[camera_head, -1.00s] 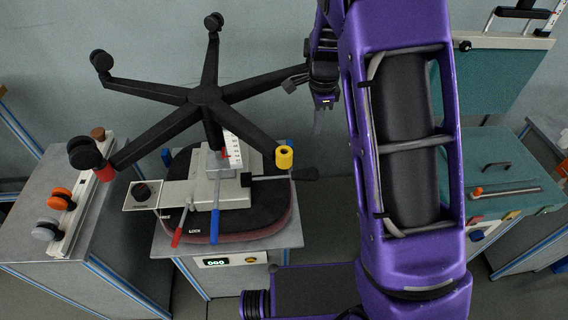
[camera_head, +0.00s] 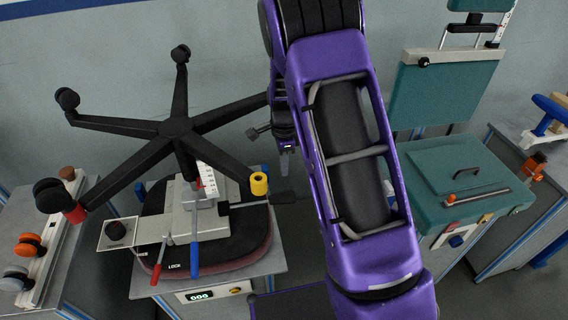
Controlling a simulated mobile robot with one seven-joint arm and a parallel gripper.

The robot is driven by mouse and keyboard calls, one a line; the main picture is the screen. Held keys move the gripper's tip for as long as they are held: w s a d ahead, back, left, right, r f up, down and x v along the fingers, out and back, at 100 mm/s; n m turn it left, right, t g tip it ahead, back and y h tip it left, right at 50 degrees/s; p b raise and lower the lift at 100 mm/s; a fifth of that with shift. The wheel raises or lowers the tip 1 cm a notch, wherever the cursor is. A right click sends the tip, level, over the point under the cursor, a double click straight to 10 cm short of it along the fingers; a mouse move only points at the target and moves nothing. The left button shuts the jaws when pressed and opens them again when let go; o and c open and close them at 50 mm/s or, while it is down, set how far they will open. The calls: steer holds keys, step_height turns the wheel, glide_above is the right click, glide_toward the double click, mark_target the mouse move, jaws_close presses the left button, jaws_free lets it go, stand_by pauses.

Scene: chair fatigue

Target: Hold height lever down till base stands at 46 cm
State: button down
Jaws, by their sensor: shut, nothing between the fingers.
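An upside-down office chair rests seat-down on a grey bench, with its black five-armed base (camera_head: 175,127) in the air. A white scale (camera_head: 206,179) with a red mark stands by the column below the hub. From the pale mechanism box (camera_head: 195,220) come a red-tipped lever (camera_head: 157,264), a blue-tipped lever (camera_head: 194,258) marked near "LOCK", and a black-handled lever (camera_head: 270,198) reaching right. I cannot tell by label which is the height lever. My gripper (camera_head: 285,163) is shut and empty, pointing down above and right of the black lever, apart from it. My purple arm partly hides it.
A small display (camera_head: 199,296) is on the bench front; its digits are hard to read. A yellow piece (camera_head: 259,183) sits on one base arm. A caster stand (camera_head: 45,235) is at left, a teal-topped bench (camera_head: 465,190) at right.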

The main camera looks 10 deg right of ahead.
mark_target(284, 195)
step_height(284, 195, down, 10)
steer(key=shift+r, duration=0.2)
